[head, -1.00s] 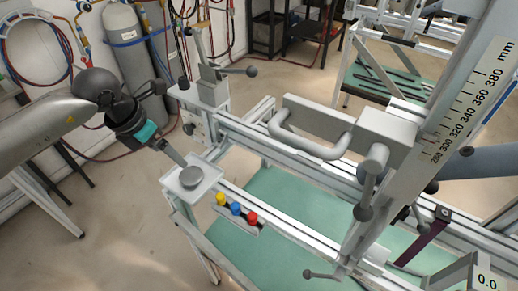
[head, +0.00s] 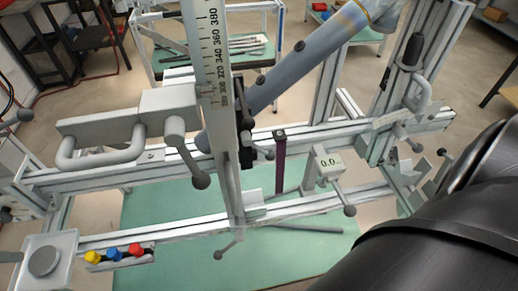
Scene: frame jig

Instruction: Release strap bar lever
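Several ball-ended levers show on the jig, and I cannot tell for sure which is the strap bar's. A purple strap (head: 280,162) hangs from a dark clip on the rear rail. A grey lever (head: 187,150) hangs from the block left of the upright scale, ball end down. A small lever (head: 228,247) sits at the foot of the upright. My dark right arm fills the lower right; its gripper is out of frame. My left gripper is not identifiable; a grey piece touches the left edge.
A grey-blue tube (head: 290,75) slants across the jig. A square plate with a round pad (head: 43,261) and yellow, blue and red buttons (head: 113,252) are at front left. A looped handle (head: 98,155) juts out left. A black-knobbed clamp (head: 411,62) stands right.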

